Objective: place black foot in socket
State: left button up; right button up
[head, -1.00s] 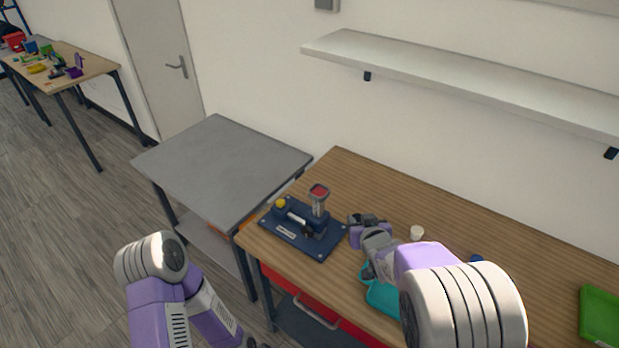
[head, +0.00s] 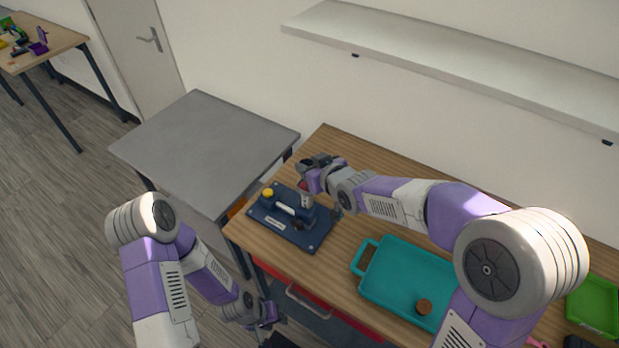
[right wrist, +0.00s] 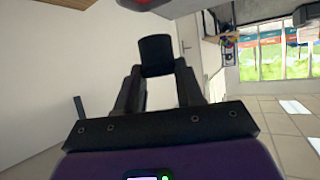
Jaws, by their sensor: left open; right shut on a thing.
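The black foot (right wrist: 156,56) is a short dark cylinder held between the fingertips of my right gripper (right wrist: 157,72) in the right wrist view. In the head view my right gripper (head: 314,162) is at the top of the grey post (head: 307,199) on the blue fixture (head: 284,236). My left gripper (head: 270,322) is low, off the table's front, and empty.
The fixture has a yellow knob (head: 268,193) and a white-handled lever (head: 285,209). A teal tray (head: 385,283) with a brown round piece (head: 424,307) lies to the right. A green tray (head: 597,300) is at far right. The grey table (head: 205,150) at left is bare.

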notch_tip(320, 180, down, 4)
jog(key=shift+f, duration=0.1)
jog(key=shift+w+f, duration=0.1)
jog(key=shift+f, duration=0.1)
jog(key=shift+f+b, duration=0.1)
jog(key=shift+b, duration=0.2)
jog(key=o, duration=1)
